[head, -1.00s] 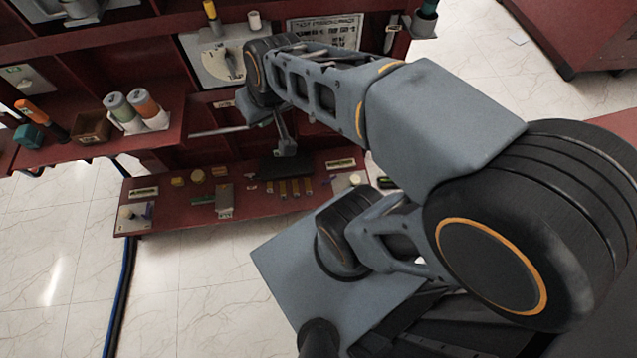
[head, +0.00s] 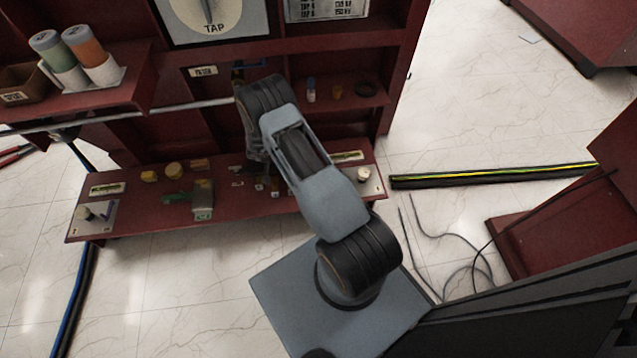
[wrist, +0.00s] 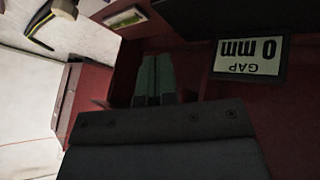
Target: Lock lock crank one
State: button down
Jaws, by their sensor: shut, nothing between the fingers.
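I cannot clearly single out lock crank one in these views. In the head view my arm hides the fingers.
The low red shelf (head: 140,208) also holds a green-handled tool (head: 173,198) and several small blocks. A TAP dial (head: 210,14) is above. Green and orange cylinders (head: 84,46) stand on the upper left shelf. A black cable channel (head: 490,175) lies on the floor at right.

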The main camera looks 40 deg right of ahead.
jog(key=shift+g, duration=0.9)
jog(key=s+f, duration=0.2)
jog(key=f, duration=0.1)
jog(key=s+f, duration=0.1)
jog(key=shift+d+f+b, duration=0.25)
jog(key=shift+f+b, duration=0.05)
jog(key=shift+b, duration=0.05)
jog(key=b+x, duration=0.4)
jog(key=x, duration=0.6)
jog(key=shift+d+b, duration=0.1)
jog(key=shift+b, duration=0.3)
jog(key=shift+s+d+b, duration=0.4)
jog(key=shift+s+d, duration=0.55)
jog(key=shift+d, duration=0.1)
jog(key=shift+s+d+r, duration=0.15)
jog(key=shift+s+d, duration=0.25)
jog(key=shift+s, duration=0.05)
